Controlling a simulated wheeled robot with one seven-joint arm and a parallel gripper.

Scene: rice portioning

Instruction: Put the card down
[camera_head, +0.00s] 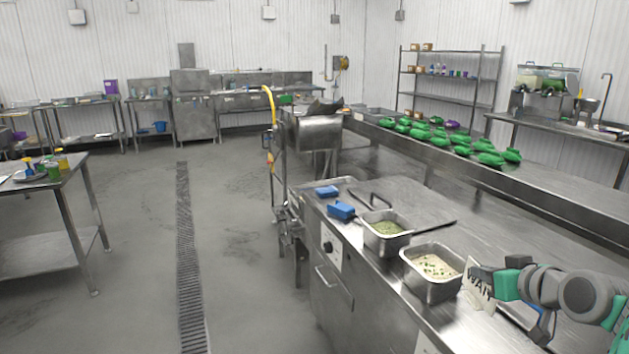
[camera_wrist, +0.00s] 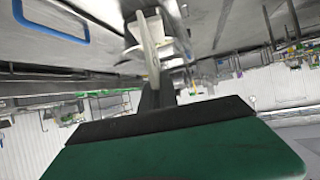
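The card (camera_head: 479,287) is pale with dark letters that read "WAIT". In the head view it stands upright at my gripper (camera_head: 494,284), beside the pan of pale food and close to the counter. In the wrist view the card (camera_wrist: 149,45) shows nearly edge-on, at the tip of the dark fingers of my gripper (camera_wrist: 156,92). The fingers look closed on it. I cannot tell whether its lower edge touches the counter.
A steel pan of pale food (camera_head: 432,285) and a pan of green food (camera_head: 387,244) stand left of the card. Blue blocks (camera_head: 340,210) lie farther back. A blue-outlined patch (camera_wrist: 50,18) is on the steel surface. Green bundles (camera_head: 440,141) line the far counter.

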